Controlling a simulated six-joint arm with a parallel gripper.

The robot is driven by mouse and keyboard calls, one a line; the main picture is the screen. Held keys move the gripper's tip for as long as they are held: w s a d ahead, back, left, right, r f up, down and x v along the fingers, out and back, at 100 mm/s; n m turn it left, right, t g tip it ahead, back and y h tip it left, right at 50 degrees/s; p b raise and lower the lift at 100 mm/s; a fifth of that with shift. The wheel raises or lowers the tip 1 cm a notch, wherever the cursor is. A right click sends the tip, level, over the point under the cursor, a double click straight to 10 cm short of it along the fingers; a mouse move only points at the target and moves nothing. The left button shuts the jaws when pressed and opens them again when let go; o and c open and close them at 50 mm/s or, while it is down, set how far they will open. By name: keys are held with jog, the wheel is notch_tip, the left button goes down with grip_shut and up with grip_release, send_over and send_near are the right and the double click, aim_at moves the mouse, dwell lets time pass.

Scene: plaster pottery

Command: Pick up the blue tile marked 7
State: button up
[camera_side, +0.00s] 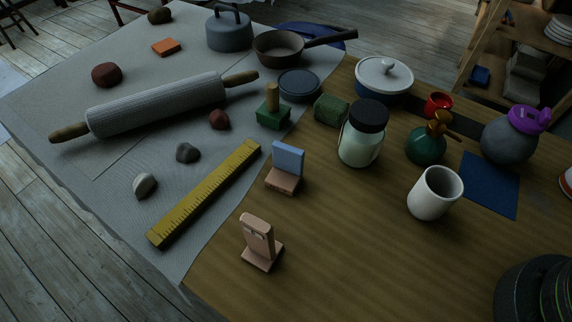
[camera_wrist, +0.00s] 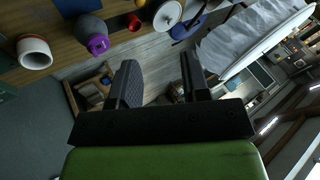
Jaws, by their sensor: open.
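A light blue tile (camera_side: 288,158) stands upright in a small pinkish-brown stand (camera_side: 282,181) on the wooden table, just right of the yellow ruler. I cannot read a number on it from here. A second, pinkish tile (camera_side: 257,234) stands in a similar stand nearer the front, with a small mark I cannot read. My gripper (camera_wrist: 157,62) shows in the wrist view, open and empty, with its two dark fingers apart. The side view does not show it. I cannot make out the blue tile in the wrist view.
A yellow ruler (camera_side: 205,194) lies left of the blue tile. A jar (camera_side: 359,145) with a black lid and a white cup (camera_side: 435,194) stand to the right. A green block (camera_side: 331,110) is behind. Bare wood (camera_side: 350,235) lies in front and to the right.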

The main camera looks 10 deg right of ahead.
jog(key=w+a+f+m+g+y, duration=0.1)
jog(key=w+a+f+m+g, duration=0.1)
jog(key=w+a+m, duration=0.5)
jog(key=m+g, duration=0.2)
jog(key=m, duration=0.9)
send_near(289, 148)
jog(key=f, duration=0.1)
jog(key=shift+m, duration=0.4)
jog(key=x, duration=0.6)
jog(key=shift+a+r, duration=0.1)
jog(key=shift+a, duration=0.05)
jog(key=shift+x, duration=2.75)
jog(key=shift+w, duration=0.1)
grip_shut()
